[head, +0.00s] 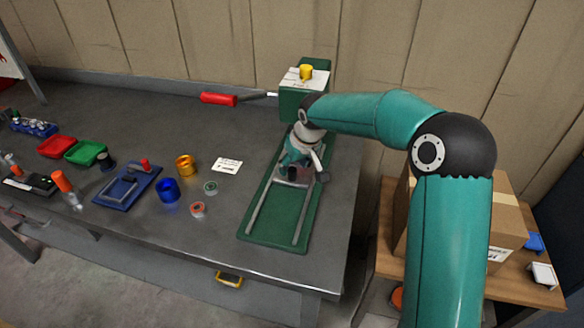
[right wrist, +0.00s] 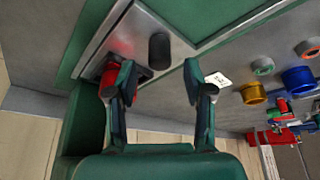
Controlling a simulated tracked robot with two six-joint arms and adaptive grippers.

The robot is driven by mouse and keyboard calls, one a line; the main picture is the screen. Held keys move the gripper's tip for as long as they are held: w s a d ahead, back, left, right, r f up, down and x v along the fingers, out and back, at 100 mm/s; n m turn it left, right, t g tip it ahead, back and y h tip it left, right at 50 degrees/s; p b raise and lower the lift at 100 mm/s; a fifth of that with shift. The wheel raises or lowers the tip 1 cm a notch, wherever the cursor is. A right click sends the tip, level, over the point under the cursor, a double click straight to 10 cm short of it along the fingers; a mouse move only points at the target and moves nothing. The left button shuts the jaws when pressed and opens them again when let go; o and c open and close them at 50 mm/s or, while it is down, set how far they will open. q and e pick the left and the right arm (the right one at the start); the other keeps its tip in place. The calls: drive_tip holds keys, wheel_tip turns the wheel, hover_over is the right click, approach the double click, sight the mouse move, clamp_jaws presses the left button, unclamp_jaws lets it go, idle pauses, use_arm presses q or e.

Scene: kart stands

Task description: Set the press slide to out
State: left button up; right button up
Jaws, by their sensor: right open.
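The press has a long green base (head: 276,236) with two pale rails, and a green head (head: 300,101) at its back end. The grey press slide (head: 291,182) is on the rails toward the back, partly covered by my gripper. In the right wrist view, a dark upright knob (right wrist: 159,50) stands beyond the gap between my fingers. My right gripper (head: 302,170) is over the slide, its fingers spread, nothing held; it also shows in the right wrist view (right wrist: 158,80). A red part (right wrist: 108,80) is partly hidden by one finger. My left gripper is out of view.
A red-handled lever (head: 219,99) sticks out left from the press head, which carries a yellow knob (head: 306,72). Left of the base are a white card (head: 227,165), small rings, cups and trays. The front part of the rails is clear. A cardboard box (head: 508,220) stands right.

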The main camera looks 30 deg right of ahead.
sight(292, 169)
drive_tip(key=shift+x, duration=1.6)
clamp_jaws()
